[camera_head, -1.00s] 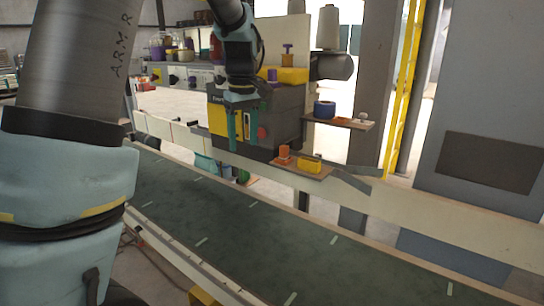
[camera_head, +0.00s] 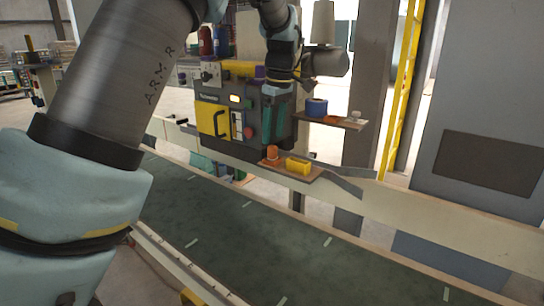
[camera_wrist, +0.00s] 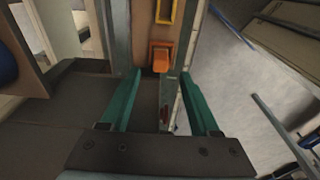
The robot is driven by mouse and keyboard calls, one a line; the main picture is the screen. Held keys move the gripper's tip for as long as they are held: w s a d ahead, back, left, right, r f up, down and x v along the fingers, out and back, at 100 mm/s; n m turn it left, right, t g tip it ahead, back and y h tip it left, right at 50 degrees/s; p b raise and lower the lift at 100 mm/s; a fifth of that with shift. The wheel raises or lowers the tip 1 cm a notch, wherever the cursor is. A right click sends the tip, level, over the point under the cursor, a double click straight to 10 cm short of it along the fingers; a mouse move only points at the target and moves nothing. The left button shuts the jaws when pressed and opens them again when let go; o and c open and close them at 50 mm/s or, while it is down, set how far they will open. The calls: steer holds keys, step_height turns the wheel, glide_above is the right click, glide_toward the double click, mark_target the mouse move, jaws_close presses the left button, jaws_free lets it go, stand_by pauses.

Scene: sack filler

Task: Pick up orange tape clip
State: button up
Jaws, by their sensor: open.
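An orange piece (camera_head: 272,153), which looks like the tape clip, stands on a small brown shelf (camera_head: 283,174) beside a yellow block (camera_head: 298,165). In the wrist view the orange piece (camera_wrist: 160,56) lies just beyond and between my fingertips, on the brown shelf strip. My gripper (camera_head: 274,140) points down with two green fingers, above the shelf in front of the dark machine. It is open and empty in the wrist view (camera_wrist: 161,78). A flat orange item (camera_head: 331,120) lies on the upper shelf; its kind is too small to tell.
The dark machine (camera_head: 218,122) with a yellow door stands close to the fingers. A blue roll (camera_head: 317,107) is on the upper shelf (camera_head: 346,124), right of my gripper. A pale rail (camera_head: 400,202) and green conveyor belt (camera_head: 250,240) run below.

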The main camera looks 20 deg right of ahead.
mark_target(273, 146)
step_height(273, 146, down, 5)
steer(key=shift+w+a+r+p, duration=0.1)
steer(key=shift+p, duration=0.5)
steer(key=shift+c, duration=0.4)
jaws_close()
